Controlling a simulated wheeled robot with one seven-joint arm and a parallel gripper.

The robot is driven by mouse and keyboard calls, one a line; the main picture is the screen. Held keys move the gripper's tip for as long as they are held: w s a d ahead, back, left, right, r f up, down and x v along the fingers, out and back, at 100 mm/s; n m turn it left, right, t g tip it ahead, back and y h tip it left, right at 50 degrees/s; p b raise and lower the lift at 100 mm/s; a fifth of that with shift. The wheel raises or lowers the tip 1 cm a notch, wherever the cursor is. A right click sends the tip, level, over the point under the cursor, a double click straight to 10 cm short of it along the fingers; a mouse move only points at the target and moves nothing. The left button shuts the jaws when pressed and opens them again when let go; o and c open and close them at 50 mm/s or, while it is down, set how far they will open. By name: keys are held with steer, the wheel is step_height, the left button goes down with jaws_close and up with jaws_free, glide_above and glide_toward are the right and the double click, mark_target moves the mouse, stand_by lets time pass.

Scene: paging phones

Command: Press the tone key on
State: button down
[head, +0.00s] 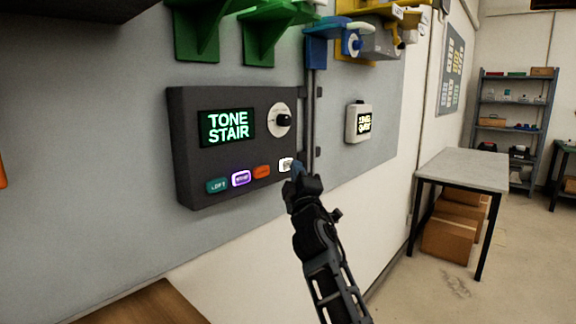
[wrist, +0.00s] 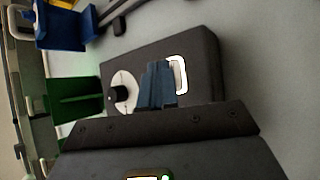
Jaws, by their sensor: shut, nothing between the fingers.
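A dark panel box (head: 240,102) is mounted on the wall, with a lit display (head: 227,127) reading "TONE STAIR" in green. Its lower row holds a teal key (head: 217,186) marked "LOFT", a purple key (head: 241,178) with a bright rim, an orange key (head: 262,172) and a white key (head: 286,164). The white key's label is too small and partly covered to read. My gripper (head: 296,171) is shut and empty, its tips at the white key's lower right. In the wrist view, the blue fingertips (wrist: 158,84) overlap the edge of the white key (wrist: 180,74); contact cannot be told.
A black knob on a white dial (head: 280,119) sits above the white key. A small white wall unit (head: 358,122) with a display hangs to the right, past a dark vertical conduit (head: 311,110). Green brackets (head: 265,35) jut out above. A table (head: 465,170) stands farther right.

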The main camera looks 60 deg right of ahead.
steer(key=s+p, duration=0.1)
steer(key=s, duration=0.1)
steer(key=s+a, duration=0.1)
steer(key=s, duration=0.1)
steer(key=s+p, duration=0.1)
steer(key=shift+s+a+p, duration=0.25)
steer(key=shift+s+p, duration=0.1)
steer(key=shift+s, duration=0.05)
